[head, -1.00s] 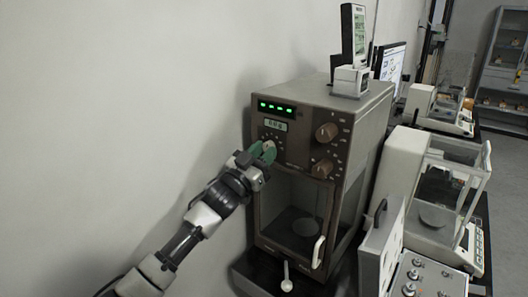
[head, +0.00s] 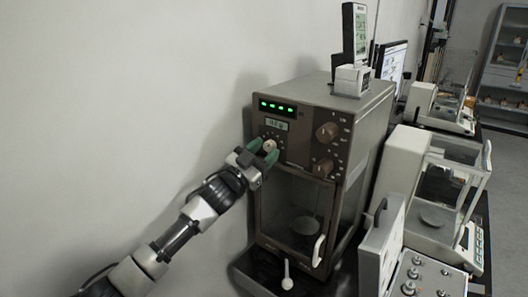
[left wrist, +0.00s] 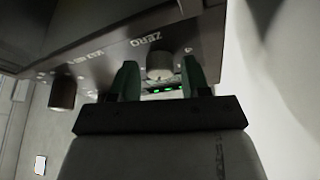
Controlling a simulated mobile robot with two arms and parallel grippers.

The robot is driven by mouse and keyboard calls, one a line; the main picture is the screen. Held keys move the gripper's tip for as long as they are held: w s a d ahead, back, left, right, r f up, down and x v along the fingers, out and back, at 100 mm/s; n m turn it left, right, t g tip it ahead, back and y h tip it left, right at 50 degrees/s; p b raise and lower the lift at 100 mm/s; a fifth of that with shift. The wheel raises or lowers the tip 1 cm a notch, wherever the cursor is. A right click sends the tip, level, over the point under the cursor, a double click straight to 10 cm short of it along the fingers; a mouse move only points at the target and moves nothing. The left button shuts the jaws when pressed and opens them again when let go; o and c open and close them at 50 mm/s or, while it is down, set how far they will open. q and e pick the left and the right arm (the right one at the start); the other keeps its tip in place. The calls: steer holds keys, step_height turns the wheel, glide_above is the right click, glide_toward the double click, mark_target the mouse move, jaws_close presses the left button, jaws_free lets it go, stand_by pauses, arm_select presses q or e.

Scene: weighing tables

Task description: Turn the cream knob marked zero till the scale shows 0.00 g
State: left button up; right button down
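The brown balance (head: 340,110) stands against the wall with a row of green lights and a small pale display (head: 277,125); its digits are too small to read surely. The cream knob (head: 270,145) is below the display; in the left wrist view the knob (left wrist: 160,64) sits beside the word ZERO. My left gripper (head: 262,153) has its green fingers apart, one on each side of the knob. In the left wrist view the gripper (left wrist: 161,80) shows gaps between fingers and knob. My right gripper is out of view.
Two large brown knobs (head: 327,132) (head: 322,166) are right of the cream knob. A glass-fronted chamber with a white handle (head: 318,251) is below. Another balance (head: 400,165) stands at right. The wall side at left is clear.

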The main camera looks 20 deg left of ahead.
arm_select(q)
steer(key=shift+o, duration=0.8)
steer(key=shift+s+a+f, duration=0.15)
steer(key=shift+s+f, duration=0.1)
steer(key=b+v, duration=0.3)
steer(key=v, duration=0.7)
